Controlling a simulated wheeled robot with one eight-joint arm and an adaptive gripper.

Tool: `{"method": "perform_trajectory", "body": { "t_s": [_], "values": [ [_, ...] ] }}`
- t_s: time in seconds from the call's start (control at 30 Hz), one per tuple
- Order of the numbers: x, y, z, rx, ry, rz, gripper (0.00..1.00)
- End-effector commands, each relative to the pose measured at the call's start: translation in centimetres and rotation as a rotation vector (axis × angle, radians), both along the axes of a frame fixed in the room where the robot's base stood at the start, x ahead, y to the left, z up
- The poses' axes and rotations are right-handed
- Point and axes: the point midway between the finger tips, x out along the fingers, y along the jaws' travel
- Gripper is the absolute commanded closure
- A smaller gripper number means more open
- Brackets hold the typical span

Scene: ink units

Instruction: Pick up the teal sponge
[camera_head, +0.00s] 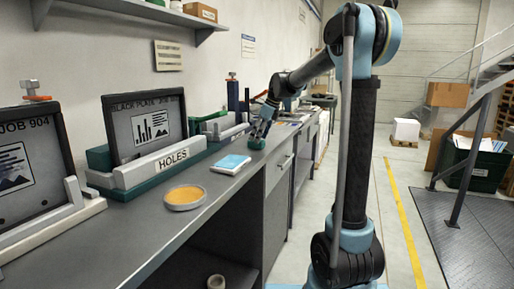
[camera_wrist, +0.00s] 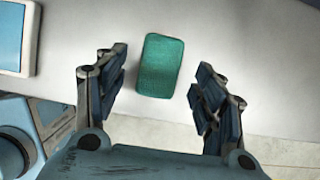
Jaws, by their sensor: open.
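The teal sponge (camera_wrist: 161,65) lies flat on the grey counter in the wrist view, a rounded rectangle near the counter's front edge. My gripper (camera_wrist: 158,88) is open, with one finger to the left of the sponge and one to the right, both apart from it. In the head view my gripper (camera_head: 262,128) is low over the counter, and the sponge (camera_head: 257,144) shows as a small green patch just below it. The gripper hides part of the sponge there. I cannot tell the exact height of the fingers above the counter.
A blue and white pad (camera_head: 231,164) lies on the counter left of the sponge. A shallow dish with orange content (camera_head: 185,197) sits nearer. Framed plates in holders (camera_head: 147,125) line the wall.

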Motion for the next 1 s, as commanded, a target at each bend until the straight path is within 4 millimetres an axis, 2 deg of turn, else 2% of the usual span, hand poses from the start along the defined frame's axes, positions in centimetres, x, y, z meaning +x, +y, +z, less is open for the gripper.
{"method": "perform_trajectory", "body": {
  "t_s": [0.2,0.47,0.63,1.0],
  "values": [
    [0.3,0.7,-1.9,0.0,0.0,0.001,0.37],
    [0.3,0.8,-2.0,0.0,0.0,0.0,0.37],
    [0.3,0.8,-2.0,0.0,0.0,0.0,0.75],
    [0.3,0.8,-1.9,0.0,0.0,0.0,0.77]
  ]
}}
